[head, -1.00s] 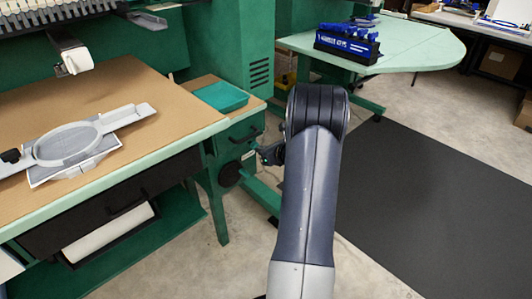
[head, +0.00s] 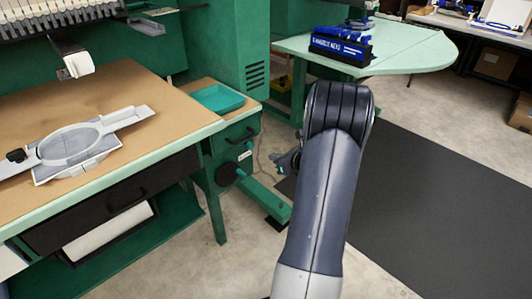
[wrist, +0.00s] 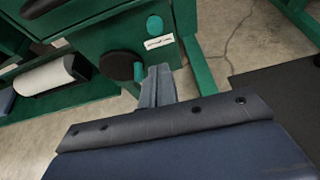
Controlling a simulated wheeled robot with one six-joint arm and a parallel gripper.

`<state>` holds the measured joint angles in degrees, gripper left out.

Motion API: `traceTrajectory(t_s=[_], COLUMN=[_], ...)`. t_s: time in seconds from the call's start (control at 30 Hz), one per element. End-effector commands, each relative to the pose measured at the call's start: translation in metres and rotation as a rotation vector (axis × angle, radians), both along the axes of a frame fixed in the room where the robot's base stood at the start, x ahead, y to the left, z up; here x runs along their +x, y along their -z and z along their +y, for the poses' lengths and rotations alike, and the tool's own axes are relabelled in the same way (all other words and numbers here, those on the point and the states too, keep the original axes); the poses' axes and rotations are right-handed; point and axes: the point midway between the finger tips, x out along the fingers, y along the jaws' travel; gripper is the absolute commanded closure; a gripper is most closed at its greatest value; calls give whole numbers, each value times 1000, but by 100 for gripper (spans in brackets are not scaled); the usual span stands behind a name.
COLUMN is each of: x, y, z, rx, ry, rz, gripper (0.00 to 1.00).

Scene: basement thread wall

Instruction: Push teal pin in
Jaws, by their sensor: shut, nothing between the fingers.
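A small teal pin (wrist: 137,71) sticks out beside a black round knob (wrist: 117,65) on the green cabinet front in the wrist view. A round teal button (wrist: 154,23) sits higher on the same panel, next to a white label. In the head view the black knob (head: 227,174) shows low on the cabinet, with a small teal bit at its right side. My gripper (wrist: 158,70) is shut and empty, its tips just right of the pin in the wrist picture. In the head view my gripper (head: 284,162) is right of the cabinet, with a gap between; my arm partly hides it.
A brown-topped work table (head: 160,112) with a grey hoop (head: 68,145) is at left. A teal tray (head: 218,98) sits on the cabinet. A green leg and foot bar (head: 262,199) run beside the knob. The dark mat (head: 430,210) at right is clear.

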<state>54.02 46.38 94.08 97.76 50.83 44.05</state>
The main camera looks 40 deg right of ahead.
Motion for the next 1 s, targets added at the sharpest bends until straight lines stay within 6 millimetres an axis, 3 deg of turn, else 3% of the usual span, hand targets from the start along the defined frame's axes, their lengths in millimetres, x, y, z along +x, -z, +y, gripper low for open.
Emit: traceTrajectory(t_s=[0.2, 0.63, 0.83, 1.0], x=[-27, -33, -23, 3], y=[-14, -15, -8, 5], z=[-2, -2, 0, 2], rx=[1, 0, 1, 1], ry=[0, -1, -3, -4], rz=[0, 1, 0, 0], gripper=[100, 100, 100, 100])
